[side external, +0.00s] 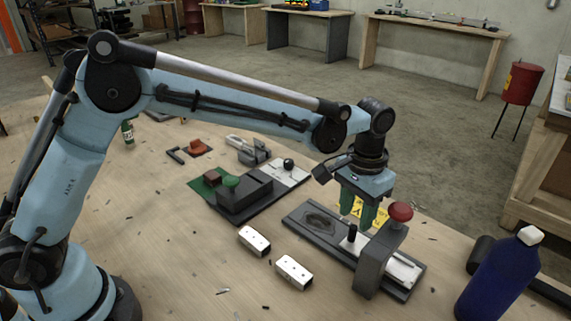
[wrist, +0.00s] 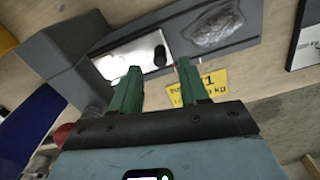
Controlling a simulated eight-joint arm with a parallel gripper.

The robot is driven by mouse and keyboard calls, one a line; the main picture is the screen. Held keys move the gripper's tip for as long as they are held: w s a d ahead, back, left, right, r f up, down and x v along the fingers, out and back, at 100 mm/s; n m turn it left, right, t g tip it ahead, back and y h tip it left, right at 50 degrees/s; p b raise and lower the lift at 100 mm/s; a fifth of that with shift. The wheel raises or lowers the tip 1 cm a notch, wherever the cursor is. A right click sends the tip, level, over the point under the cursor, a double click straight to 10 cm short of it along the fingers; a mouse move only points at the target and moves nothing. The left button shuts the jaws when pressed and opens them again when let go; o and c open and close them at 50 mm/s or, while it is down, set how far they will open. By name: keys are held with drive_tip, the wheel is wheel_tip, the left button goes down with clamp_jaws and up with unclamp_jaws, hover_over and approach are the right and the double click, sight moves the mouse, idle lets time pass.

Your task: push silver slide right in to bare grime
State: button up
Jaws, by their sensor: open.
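The silver slide (side external: 403,268) lies on a dark base plate (side external: 296,216), passing under a grey bracket (side external: 375,262) with a red ball knob (side external: 401,211). A black peg (side external: 352,233) stands at the slide's left end. A dark grime patch (side external: 322,221) shows uncovered left of the peg. In the wrist view the slide (wrist: 128,54), peg (wrist: 160,55) and grime (wrist: 214,27) also show. My gripper (side external: 360,218) points down with green fingers apart and empty, above and behind the peg. In the wrist view the peg appears between the fingertips (wrist: 158,66); contact is not visible.
A yellow label (side external: 378,217) lies behind the base plate. Two white blocks (side external: 254,240) (side external: 293,272) sit in front of it. A second fixture (side external: 244,196) stands at left. A blue bottle (side external: 497,278) stands at right, near the table edge.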

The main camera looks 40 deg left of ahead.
wheel_tip(320, 180, up, 8)
drive_tip(key=shift+f, duration=0.25)
drive_tip(key=shift+a, duration=0.1)
drive_tip(key=s+a+n+t, duration=0.2)
drive_tip(key=s+a+t, duration=0.5)
drive_tip(key=s+a, duration=0.9)
drive_tip(key=a, duration=0.4)
drive_tip(key=shift+f, duration=0.4)
